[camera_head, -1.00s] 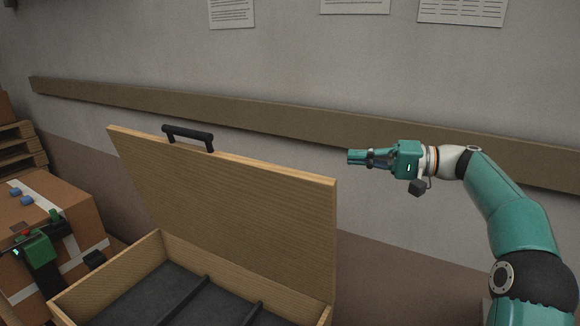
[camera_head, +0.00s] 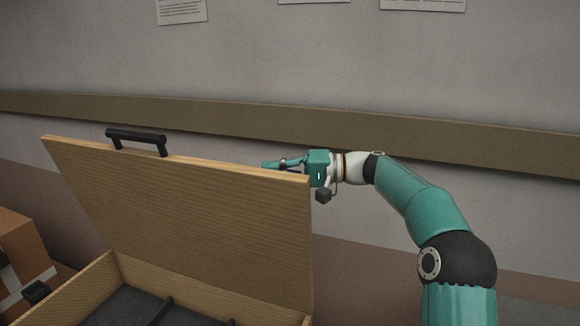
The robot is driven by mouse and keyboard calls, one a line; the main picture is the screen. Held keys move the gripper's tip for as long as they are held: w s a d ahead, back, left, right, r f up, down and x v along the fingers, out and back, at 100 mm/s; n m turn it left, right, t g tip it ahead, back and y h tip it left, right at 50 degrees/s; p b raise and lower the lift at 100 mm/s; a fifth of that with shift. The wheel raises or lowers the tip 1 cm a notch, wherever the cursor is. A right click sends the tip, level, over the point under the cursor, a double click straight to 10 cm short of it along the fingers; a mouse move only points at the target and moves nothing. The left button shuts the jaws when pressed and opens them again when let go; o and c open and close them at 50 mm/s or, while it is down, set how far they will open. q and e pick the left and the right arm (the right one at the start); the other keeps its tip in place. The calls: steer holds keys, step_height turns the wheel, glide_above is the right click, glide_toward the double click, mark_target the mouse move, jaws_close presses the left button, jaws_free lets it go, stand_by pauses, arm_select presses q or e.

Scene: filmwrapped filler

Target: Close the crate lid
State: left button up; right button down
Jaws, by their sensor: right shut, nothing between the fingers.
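The wooden crate (camera_head: 84,289) stands at the lower left, with a dark interior split by dark dividers. Its lid (camera_head: 200,215) is raised and leans back, with a black handle (camera_head: 136,139) on its top edge. My right gripper (camera_head: 266,166) is shut and empty. It is at the lid's top edge near the right corner, pointing left, and its lower part is hidden behind the lid. I cannot tell whether it touches the lid. My left gripper is out of view.
A cardboard box (camera_head: 22,248) stands at the left edge beside the crate. A brown rail (camera_head: 420,145) runs along the grey wall behind the lid. Papers (camera_head: 181,11) hang high on the wall. The space above the lid is clear.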

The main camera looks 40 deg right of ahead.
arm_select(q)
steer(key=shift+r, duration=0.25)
arm_select(e)
steer(key=shift+x, duration=1.05)
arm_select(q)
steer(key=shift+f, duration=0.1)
arm_select(e)
steer(key=shift+a, duration=0.1)
